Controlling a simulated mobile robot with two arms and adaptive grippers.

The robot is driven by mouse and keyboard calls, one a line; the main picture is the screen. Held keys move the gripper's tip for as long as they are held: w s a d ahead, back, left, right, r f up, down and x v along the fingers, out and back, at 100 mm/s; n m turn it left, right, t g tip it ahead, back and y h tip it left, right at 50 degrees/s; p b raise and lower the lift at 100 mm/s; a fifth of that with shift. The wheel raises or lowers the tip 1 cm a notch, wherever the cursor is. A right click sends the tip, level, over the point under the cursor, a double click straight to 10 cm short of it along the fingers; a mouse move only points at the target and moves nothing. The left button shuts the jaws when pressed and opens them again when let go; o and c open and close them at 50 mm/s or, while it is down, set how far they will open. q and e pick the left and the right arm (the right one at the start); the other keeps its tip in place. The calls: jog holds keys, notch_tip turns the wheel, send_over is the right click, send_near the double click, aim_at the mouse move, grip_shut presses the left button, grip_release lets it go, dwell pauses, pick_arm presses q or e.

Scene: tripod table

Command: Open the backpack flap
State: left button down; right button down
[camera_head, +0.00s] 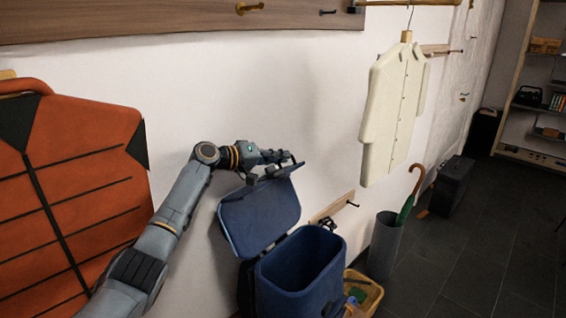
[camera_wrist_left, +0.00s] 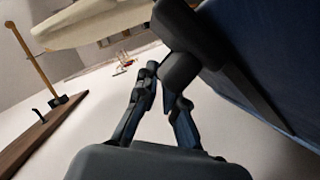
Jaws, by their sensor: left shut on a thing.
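The blue backpack (camera_head: 298,275) stands against the wall at lower centre in the head view, its top opening visible. Its flap (camera_head: 260,215) is raised and tilted back to the left of the opening. My left gripper (camera_head: 288,168) is at the flap's upper edge, shut on it. In the left wrist view the flap (camera_wrist_left: 265,85) fills the right side, close to the fingers (camera_wrist_left: 155,90). The exact contact is partly hidden by the fingers. My right gripper is not in view.
An orange padded garment (camera_head: 70,190) hangs at left, beside my left arm. A cream shirt (camera_head: 393,110) hangs at right. A grey bin (camera_head: 385,245) with an umbrella (camera_head: 408,200) and a yellow basket (camera_head: 365,295) stand right of the backpack.

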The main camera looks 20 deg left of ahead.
pick_arm(q)
jog(key=shift+f, duration=0.2)
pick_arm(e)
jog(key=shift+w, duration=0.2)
pick_arm(q)
jog(key=c, duration=1.4)
grip_release()
jog(key=shift+c, duration=0.2)
jog(key=shift+r, duration=0.15)
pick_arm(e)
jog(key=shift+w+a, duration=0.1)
pick_arm(q)
notch_tip(320, 180, up, 10)
jog(key=shift+f, duration=0.2)
